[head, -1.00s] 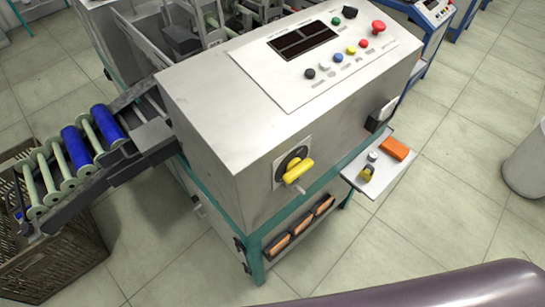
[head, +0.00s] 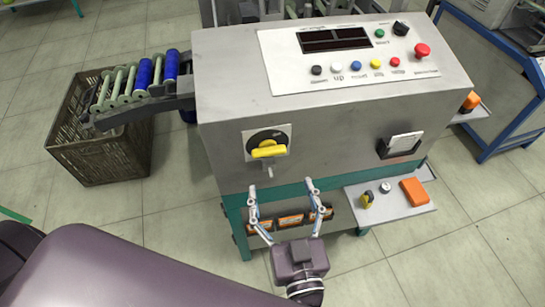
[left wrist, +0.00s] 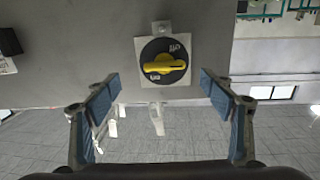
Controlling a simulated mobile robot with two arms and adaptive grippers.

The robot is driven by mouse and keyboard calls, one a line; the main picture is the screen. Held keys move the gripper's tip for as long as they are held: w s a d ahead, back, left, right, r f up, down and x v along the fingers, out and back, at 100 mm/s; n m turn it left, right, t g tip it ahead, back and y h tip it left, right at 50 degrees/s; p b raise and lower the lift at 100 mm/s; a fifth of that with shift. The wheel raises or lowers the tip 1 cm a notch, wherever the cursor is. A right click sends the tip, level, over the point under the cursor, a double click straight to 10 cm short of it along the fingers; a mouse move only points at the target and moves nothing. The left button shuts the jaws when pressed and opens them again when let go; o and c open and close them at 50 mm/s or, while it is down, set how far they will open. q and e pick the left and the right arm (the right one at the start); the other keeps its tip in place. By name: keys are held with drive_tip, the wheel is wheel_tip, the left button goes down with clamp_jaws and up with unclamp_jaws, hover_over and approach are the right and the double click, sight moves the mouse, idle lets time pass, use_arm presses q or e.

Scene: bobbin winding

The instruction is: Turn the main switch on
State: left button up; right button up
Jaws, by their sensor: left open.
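The main switch is a yellow rotary handle (head: 268,151) on a black disc with a pale square plate, on the front face of the grey machine (head: 225,160). In the left wrist view the yellow handle (left wrist: 165,67) lies roughly horizontal, slightly above the middle. My left gripper (head: 281,186) is open and empty, in front of the machine and below the switch in the head view. Its two fingers (left wrist: 160,85) stand apart on either side below the switch and do not touch it. My right gripper is not in view.
A small side shelf (head: 400,210) holds an orange block (head: 414,191) and small parts, right of the switch. A control panel (head: 280,78) with buttons tops the machine. A brown crate (head: 110,160) stands left under a chute of bobbins (head: 145,75). Floor in front is clear.

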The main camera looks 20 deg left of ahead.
sight(270, 154)
use_arm(q)
drive_tip(key=w+a, duration=0.1)
drive_tip(key=w, duration=0.1)
drive_tip(key=w+a+r+p, duration=0.1)
drive_tip(key=w+a+p, duration=0.1)
drive_tip(key=w, duration=0.1)
drive_tip(key=shift+w+a+r, duration=0.3)
drive_tip(key=shift+a, duration=0.05)
drive_tip(key=shift+w+a+f+p, duration=0.15)
drive_tip(key=shift+w+a+p, duration=0.2)
drive_tip(key=shift+w, duration=0.15)
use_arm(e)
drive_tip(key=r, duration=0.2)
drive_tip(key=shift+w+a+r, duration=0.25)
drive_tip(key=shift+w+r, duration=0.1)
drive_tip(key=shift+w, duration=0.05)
use_arm(q)
drive_tip(key=c, duration=1.2)
drive_tip(key=shift+o, duration=0.2)
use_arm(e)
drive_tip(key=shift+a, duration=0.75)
